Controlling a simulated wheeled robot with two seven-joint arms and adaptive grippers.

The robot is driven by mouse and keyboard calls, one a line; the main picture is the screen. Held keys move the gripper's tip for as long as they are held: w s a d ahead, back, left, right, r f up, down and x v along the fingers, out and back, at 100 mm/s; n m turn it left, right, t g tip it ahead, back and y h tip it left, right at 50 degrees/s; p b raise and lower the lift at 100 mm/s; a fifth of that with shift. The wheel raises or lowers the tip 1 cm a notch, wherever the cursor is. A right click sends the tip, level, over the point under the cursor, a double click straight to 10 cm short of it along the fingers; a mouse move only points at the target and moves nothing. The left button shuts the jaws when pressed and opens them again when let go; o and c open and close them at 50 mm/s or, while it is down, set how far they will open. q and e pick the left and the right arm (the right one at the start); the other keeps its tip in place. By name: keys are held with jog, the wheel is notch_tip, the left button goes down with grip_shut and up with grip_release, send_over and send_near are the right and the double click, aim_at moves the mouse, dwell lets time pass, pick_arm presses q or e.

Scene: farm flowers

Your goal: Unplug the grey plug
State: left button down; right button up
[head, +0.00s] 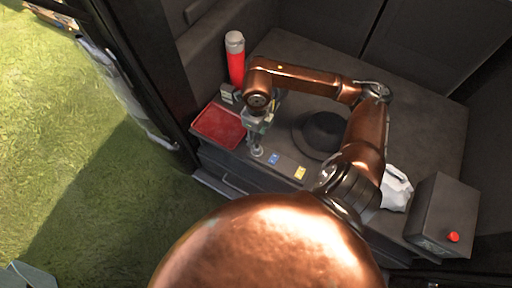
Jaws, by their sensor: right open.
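My right gripper (257,140) is open and points down over the front left part of the dark counter (420,120). Directly below it is a small grey piece (257,152), in line with a blue piece (274,158) and a yellow piece (300,172) on the counter's front strip. The grey piece may be the grey plug, but the gripper partly covers it. I cannot tell whether the fingers touch it. My left gripper does not show.
A red tray (212,127) lies left of the gripper. A red cylinder with a grey cap (236,60) stands behind it. A dark round object (322,130), a white crumpled item (396,190) and a grey box with a red button (440,215) are to the right. Grass (60,150) lies outside.

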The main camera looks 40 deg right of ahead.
aim_at(257, 145)
jog(key=shift+f, duration=0.3)
jog(key=shift+f+b, duration=0.3)
jog(key=shift+f, duration=0.05)
notch_tip(257, 145, down, 8)
jog(key=b, duration=0.5)
jog(key=shift+r, duration=0.15)
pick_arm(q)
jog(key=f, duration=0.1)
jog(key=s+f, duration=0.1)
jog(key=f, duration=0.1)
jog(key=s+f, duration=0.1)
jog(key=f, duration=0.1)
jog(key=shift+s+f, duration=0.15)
pick_arm(e)
jog(key=shift+c, duration=0.2)
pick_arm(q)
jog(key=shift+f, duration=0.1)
pick_arm(e)
grip_shut()
jog(key=shift+r, duration=0.15)
